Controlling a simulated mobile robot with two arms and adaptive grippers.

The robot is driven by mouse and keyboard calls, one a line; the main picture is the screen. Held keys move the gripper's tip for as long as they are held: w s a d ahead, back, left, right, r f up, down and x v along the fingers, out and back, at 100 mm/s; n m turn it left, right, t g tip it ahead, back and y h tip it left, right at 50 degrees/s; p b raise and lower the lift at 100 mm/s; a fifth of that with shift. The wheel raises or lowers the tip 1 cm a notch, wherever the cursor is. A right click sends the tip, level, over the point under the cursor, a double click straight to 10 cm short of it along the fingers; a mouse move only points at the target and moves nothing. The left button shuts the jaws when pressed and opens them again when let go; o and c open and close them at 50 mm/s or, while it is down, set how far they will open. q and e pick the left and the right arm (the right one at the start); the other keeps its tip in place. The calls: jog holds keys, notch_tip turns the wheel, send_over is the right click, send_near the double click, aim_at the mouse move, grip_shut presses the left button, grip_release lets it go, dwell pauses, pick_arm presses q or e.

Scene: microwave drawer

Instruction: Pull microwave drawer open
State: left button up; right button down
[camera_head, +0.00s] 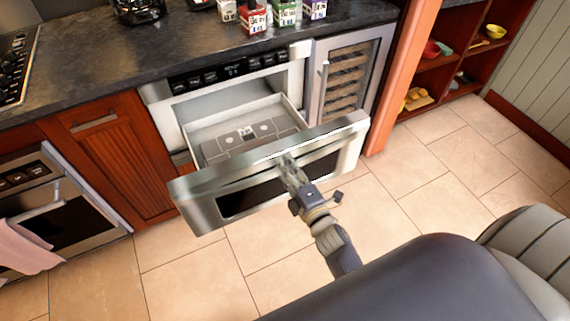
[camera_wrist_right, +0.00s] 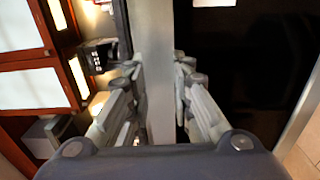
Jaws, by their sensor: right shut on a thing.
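The microwave drawer (camera_head: 200,199) is pulled well out from its housing under the counter. Its steel front has a dark window, and the pale inside tray (camera_head: 225,130) shows behind it. My right gripper (camera_head: 287,160) is at the top edge of the drawer front, right of its middle. In the right wrist view, the fingers (camera_wrist_right: 158,85) are on either side of the pale metal edge (camera_wrist_right: 154,40), shut on it. The exact contact at the fingertips is partly hidden. My left gripper is in neither view.
A dark counter (camera_head: 100,60) with small boxes runs above. A wine cooler (camera_head: 345,85) is right of the drawer housing. A wooden cabinet (camera_head: 110,145) and an oven (camera_head: 60,215) are at left. Open tiled floor (camera_head: 190,265) lies in front.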

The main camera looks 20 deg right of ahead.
jog(key=shift+d, duration=0.1)
jog(key=c, duration=1.7)
grip_release()
jog(key=s, duration=1.2)
jog(key=shift+d, duration=0.2)
